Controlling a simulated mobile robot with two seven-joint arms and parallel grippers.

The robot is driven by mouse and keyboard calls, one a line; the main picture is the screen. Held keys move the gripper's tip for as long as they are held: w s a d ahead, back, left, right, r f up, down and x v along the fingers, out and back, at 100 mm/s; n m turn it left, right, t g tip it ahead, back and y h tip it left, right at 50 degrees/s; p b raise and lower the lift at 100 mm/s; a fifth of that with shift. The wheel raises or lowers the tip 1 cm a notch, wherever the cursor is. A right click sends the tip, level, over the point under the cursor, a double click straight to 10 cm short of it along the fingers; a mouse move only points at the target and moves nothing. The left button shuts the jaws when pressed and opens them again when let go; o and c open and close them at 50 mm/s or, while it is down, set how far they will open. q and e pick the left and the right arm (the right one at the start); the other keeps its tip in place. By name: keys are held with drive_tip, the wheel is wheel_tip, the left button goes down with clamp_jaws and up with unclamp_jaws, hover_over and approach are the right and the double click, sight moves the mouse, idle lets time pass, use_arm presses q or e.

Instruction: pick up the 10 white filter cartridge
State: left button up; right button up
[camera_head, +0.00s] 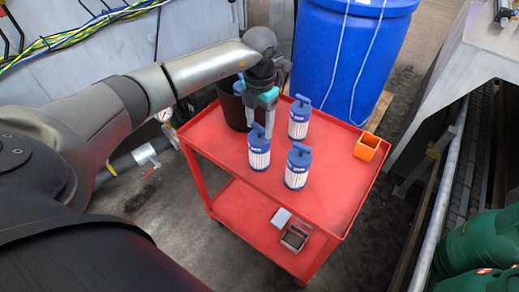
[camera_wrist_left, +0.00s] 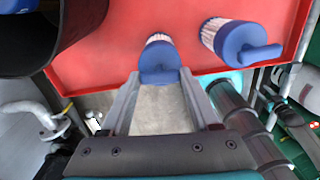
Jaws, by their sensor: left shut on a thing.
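Three white filter cartridges with blue caps and handles are at the red cart (camera_head: 325,203). My left gripper (camera_head: 264,122) points down and is shut on the blue top of the left cartridge (camera_head: 259,158). In the left wrist view this cartridge (camera_wrist_left: 159,52) sits between the fingertips of the gripper (camera_wrist_left: 159,75). I cannot tell whether it still touches the cart top. A second cartridge (camera_head: 299,122) stands at the back, and a third (camera_head: 297,172) stands to the right, nearer the front. Another cartridge (camera_wrist_left: 240,42) shows in the left wrist view. My right gripper is not in view.
A black bin (camera_head: 232,108) stands at the cart's back left, close to my left gripper. An orange box (camera_head: 367,147) is at the right edge. A blue barrel (camera_head: 350,60) stands behind the cart. The cart top's front right is clear. Small trays (camera_head: 294,238) lie on the lower shelf.

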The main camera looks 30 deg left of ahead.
use_arm(q)
clamp_jaws()
drive_tip(key=shift+r, duration=0.1)
idle(0.3)
